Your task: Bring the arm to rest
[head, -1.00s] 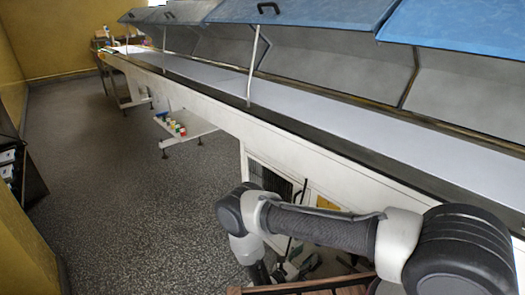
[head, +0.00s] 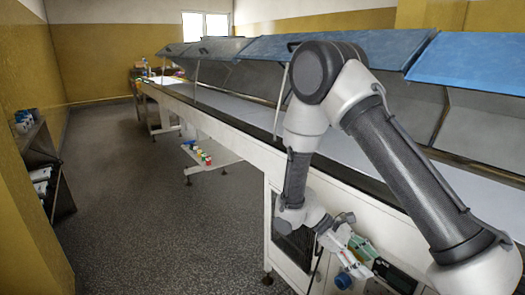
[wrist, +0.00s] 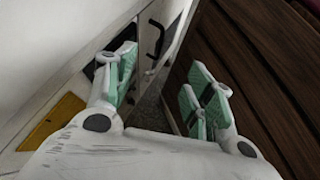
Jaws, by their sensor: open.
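My gripper (wrist: 163,88) is open in the wrist view, with its two green-padded fingers apart and nothing between them. It points down into a narrow gap between a white cabinet side and a dark brown wooden surface. In the head view my arm is bent with its elbow high, in front of the long machine's blue lids. The forearm hangs down, and my gripper (head: 352,258) is low beside the white machine front, partly hard to make out.
The long white machine (head: 225,127) with its blue lids (head: 375,48) runs along the right. A low shelf with several coloured pots (head: 204,158) juts from it. A dark rack (head: 45,170) stands at the left wall. The grey floor (head: 165,220) between is clear.

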